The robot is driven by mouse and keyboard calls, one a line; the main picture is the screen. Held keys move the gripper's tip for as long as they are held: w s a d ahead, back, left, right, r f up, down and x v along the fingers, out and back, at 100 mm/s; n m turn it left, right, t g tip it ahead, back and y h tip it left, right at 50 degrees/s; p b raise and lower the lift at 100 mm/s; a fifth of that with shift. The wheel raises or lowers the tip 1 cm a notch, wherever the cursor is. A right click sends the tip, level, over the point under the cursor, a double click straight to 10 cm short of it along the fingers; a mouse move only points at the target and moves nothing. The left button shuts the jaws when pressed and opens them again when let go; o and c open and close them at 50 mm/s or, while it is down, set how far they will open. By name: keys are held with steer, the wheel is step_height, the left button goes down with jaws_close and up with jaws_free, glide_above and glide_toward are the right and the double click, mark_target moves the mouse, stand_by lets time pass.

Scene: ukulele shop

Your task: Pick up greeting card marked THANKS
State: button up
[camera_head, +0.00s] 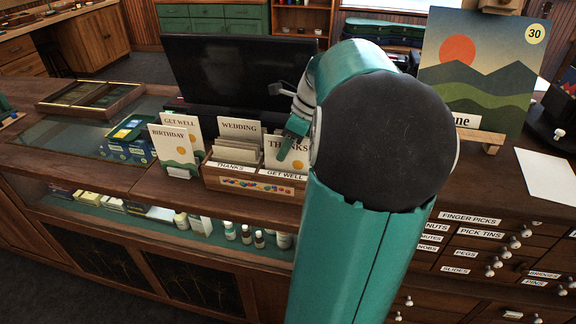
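The greeting card marked THANKS (282,158) is cream-coloured and stands upright at the right end of a wooden card box (253,186) on the counter. Its right part is hidden by my arm. My gripper (287,150) is at the card, with a teal finger overlapping its front in this view. Most of the gripper is behind my arm, so I cannot tell whether it is open or shut, or whether it touches the card.
A WEDDING card (240,128) stands in the same box. BIRTHDAY (168,144) and GET WELL (178,119) cards stand to its left. A dark monitor (240,75) is behind. A mountain picture (478,75) stands at right. Labelled drawers (470,233) are below right.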

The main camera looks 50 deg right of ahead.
steer(key=shift+f, duration=0.25)
stand_by(0.7)
jaws_close()
